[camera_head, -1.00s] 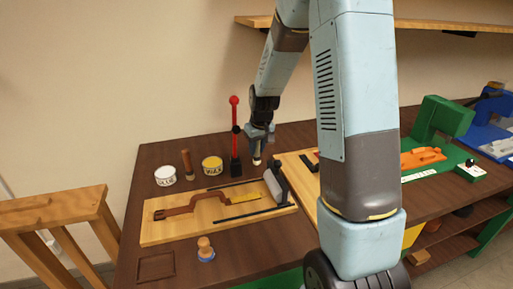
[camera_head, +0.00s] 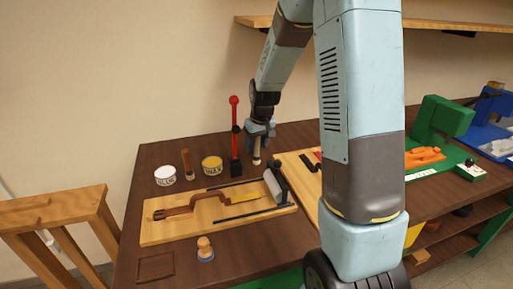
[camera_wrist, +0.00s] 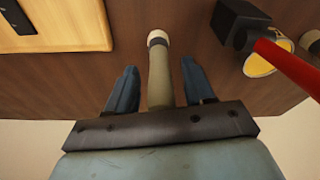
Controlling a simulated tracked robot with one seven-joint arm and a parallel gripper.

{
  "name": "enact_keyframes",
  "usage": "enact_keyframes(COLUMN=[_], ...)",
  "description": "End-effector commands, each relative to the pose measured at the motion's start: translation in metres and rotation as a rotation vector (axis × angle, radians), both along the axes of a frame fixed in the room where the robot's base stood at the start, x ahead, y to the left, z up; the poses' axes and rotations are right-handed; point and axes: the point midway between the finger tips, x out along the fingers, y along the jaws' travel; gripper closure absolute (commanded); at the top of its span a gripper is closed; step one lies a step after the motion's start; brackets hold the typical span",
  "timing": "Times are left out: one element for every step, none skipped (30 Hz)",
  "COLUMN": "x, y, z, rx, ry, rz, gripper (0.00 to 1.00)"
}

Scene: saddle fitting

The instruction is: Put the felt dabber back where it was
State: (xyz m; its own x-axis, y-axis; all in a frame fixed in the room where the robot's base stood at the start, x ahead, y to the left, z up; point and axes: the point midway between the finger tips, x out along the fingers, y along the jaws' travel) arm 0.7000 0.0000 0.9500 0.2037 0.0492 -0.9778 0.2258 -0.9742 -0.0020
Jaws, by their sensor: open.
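A short stick with a pale handle, a dark band and a cream end, which looks like the felt dabber (camera_head: 256,154), is at the back of the bench below my gripper (camera_head: 260,132). In the wrist view the dabber (camera_wrist: 160,75) lies between the two dark fingers of my gripper (camera_wrist: 161,92), with a gap on each side. The gripper is open around it, not clamped. Its cream end points away from the palm. I cannot tell if that end touches the bench (camera_head: 235,240).
A red-knobbed lever on a black block (camera_head: 235,140) stands close to the left. Beyond it are a yellow tin (camera_head: 212,167), a brown-handled tool (camera_head: 187,164) and a white tin (camera_head: 165,175). A wooden board (camera_head: 165,236) lies in front. A square recess (camera_head: 155,267) is at front left.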

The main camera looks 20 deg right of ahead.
Motion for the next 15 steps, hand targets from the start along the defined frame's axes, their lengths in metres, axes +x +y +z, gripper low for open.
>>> enact_keyframes(x=[-0.001, -0.002, -0.004, -0.005, -0.006, -0.008, -0.009, -0.010, -0.011, -0.013, -0.014, -0.015, -0.016, -0.017, -0.018], y=[0.000, -0.001, -0.001, -0.001, -0.002, -0.002, -0.002, -0.003, -0.003, -0.003, -0.004, -0.004, -0.004, -0.004, -0.004], z=[0.009, 0.015, 0.022, 0.028, 0.034, 0.041, 0.047, 0.053, 0.060, 0.065, 0.070, 0.076, 0.079, 0.083, 0.088], rx=[0.000, 0.000, -0.001, -0.001, 0.000, -0.001, 0.000, -0.001, 0.000, 0.000, -0.001, 0.000, 0.000, 0.000, -0.001], ry=[-0.004, -0.004, -0.005, -0.005, -0.005, -0.005, -0.004, -0.006, -0.005, -0.004, -0.005, -0.003, -0.003, -0.003, -0.002], rz=[0.000, 0.000, 0.000, 0.000, 0.000, 0.000, 0.000, 0.000, 0.000, 0.000, 0.000, 0.000, 0.000, 0.000, 0.000], gripper=[0.47, 0.47, 0.47, 0.47, 0.47, 0.47, 0.47, 0.47, 0.47, 0.47, 0.47, 0.47, 0.47, 0.47, 0.47])
